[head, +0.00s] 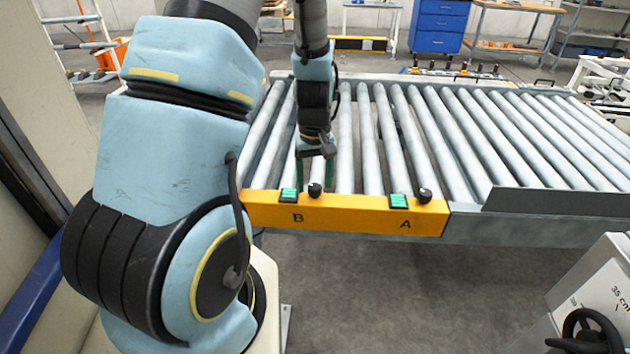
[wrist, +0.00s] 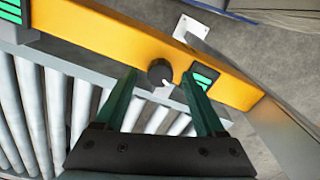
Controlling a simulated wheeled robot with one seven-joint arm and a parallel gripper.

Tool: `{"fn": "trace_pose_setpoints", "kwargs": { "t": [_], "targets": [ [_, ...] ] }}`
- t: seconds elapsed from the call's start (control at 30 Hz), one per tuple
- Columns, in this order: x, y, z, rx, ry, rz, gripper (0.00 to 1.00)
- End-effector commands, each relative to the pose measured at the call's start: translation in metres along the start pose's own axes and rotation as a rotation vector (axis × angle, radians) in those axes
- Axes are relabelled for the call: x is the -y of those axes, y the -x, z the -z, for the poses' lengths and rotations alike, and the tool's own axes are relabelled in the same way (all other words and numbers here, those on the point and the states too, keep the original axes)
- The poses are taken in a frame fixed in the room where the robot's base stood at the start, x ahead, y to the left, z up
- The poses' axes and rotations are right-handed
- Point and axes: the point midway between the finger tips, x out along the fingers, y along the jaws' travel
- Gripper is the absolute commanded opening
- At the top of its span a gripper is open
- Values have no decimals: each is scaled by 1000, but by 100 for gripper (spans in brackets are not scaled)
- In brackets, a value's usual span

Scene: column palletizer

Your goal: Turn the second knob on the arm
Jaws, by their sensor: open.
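A yellow panel (head: 345,213) on the conveyor's near edge carries two black knobs, each with a green-lit button to its left in the head view. Knob B (head: 315,190) is by the letter B, and knob A (head: 424,195) is by the letter A at the right. My gripper (head: 316,172) hangs upright just above and behind knob B. In the wrist view, my open gripper (wrist: 159,76) has its green fingers apart, with knob B (wrist: 159,72) showing between the fingertips. A pale mark shows on that knob's lower edge. I cannot tell whether a finger touches it.
The roller conveyor (head: 470,130) spreads behind and right of the panel. Green buttons (head: 288,195) (head: 398,201) stand close to the knobs. A grey rail (head: 550,202) rises right of the panel. A handwheel unit (head: 590,295) stands at the lower right.

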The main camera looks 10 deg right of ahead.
Motion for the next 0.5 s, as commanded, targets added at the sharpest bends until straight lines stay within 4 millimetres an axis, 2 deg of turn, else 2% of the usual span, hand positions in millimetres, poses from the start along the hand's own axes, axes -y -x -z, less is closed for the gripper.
{"fn": "trace_pose_setpoints", "kwargs": {
  "t": [0.17,0.43,0.5],
  "targets": [
    [0,-9,0,0,-1,-1,72],
    [0,-10,0,-1,0,-1,72],
    [0,-10,0,-1,0,-1,64]
  ]
}}
